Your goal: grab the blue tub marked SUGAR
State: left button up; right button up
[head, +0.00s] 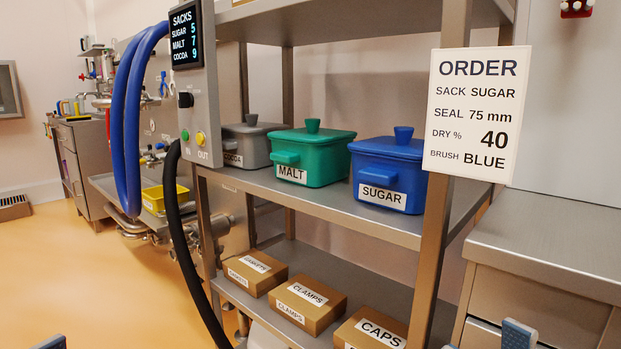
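The blue tub marked SUGAR (388,172) stands upright on the upper steel shelf, at its right end. It has a lid with a knob and a handle on its front above the white label. My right gripper (484,341) shows only as fingertips at the bottom edge, spaced apart with nothing seen between them. It is low and to the right of the tub, well apart from it. Only a fingertip of my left gripper (50,342) shows at the bottom left corner; the rest is out of view. Neither gripper touches the tub.
A green MALT tub (311,155) and a grey COCOA tub (250,144) stand left of the blue one. A shelf post (437,190) and an order sign (477,110) are at its right. Cardboard boxes (311,300) sit below. A steel counter (545,240) is at right.

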aim_at(400, 185)
jog(key=k+z, duration=0.15)
jog(key=z, duration=0.15)
jog(key=k+z, duration=0.1)
jog(key=z, duration=0.2)
jog(key=i+j+z, duration=0.1)
jog(key=j+z, duration=0.5)
jog(key=z, duration=0.25)
jog(key=j+z, duration=0.4)
jog(key=j, duration=0.45)
jog(key=k+j+z, duration=0.15)
jog(key=j, duration=0.3)
jog(key=k+j, duration=0.1)
jog(key=j, duration=0.35)
jog(key=k+j+z, duration=0.1)
jog(key=j, duration=0.35)
